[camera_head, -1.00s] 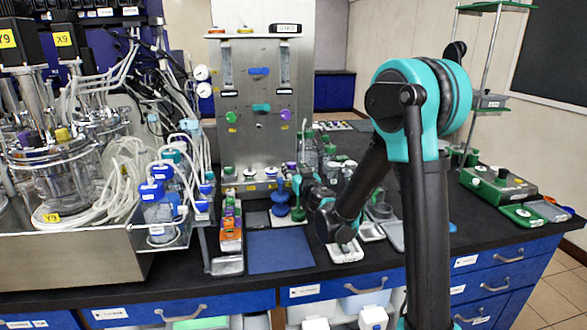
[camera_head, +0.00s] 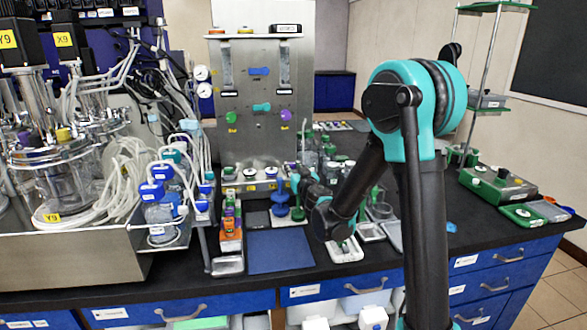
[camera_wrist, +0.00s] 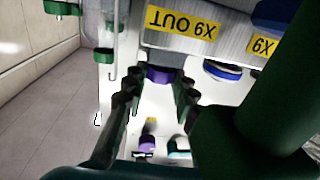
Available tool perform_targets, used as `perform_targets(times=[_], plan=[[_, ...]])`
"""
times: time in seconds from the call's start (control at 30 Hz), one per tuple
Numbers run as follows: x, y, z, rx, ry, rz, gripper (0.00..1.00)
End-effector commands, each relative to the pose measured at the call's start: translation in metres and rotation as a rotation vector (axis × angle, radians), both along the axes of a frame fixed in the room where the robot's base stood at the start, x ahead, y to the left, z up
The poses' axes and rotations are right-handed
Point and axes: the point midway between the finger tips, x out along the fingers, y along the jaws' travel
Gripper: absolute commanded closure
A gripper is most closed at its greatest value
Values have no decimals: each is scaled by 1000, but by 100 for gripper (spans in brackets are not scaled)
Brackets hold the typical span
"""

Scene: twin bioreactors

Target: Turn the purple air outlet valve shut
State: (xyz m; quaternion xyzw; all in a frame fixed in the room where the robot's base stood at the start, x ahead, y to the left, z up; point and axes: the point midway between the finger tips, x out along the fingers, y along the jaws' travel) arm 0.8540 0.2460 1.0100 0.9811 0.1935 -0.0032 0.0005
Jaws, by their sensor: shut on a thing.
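The purple valve (camera_wrist: 160,75) shows in the wrist view between my dark green fingers, just below a yellow label reading "X9 OUT", which appears upside down. My gripper (camera_wrist: 157,92) is shut on this valve, with a finger on either side. Most of the valve body is hidden, and I cannot tell how far it is turned. In the head view, my gripper (camera_head: 297,180) is at the foot of the steel panel (camera_head: 258,150), at its right side. It is small there and partly hidden by my arm.
A blue and white round part (camera_wrist: 222,70) sits beside the valve in the wrist view. Glassware (camera_head: 310,155) stands close to my wrist. A blue mat (camera_head: 280,252) on the black bench is clear. Bottles with blue caps (camera_head: 160,190) stand left.

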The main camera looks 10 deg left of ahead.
Motion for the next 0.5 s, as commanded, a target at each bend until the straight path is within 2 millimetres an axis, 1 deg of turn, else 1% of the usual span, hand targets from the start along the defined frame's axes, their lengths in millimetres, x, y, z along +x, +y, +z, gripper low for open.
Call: perform_targets(times=[0.1, 0.3, 0.5], plan=[[-1, 4, -2, -4, 3, -52, 100], [-2, 6, 1, 2, -8, -172, 100], [-2, 6, 1, 2, -8, -239, 100]])
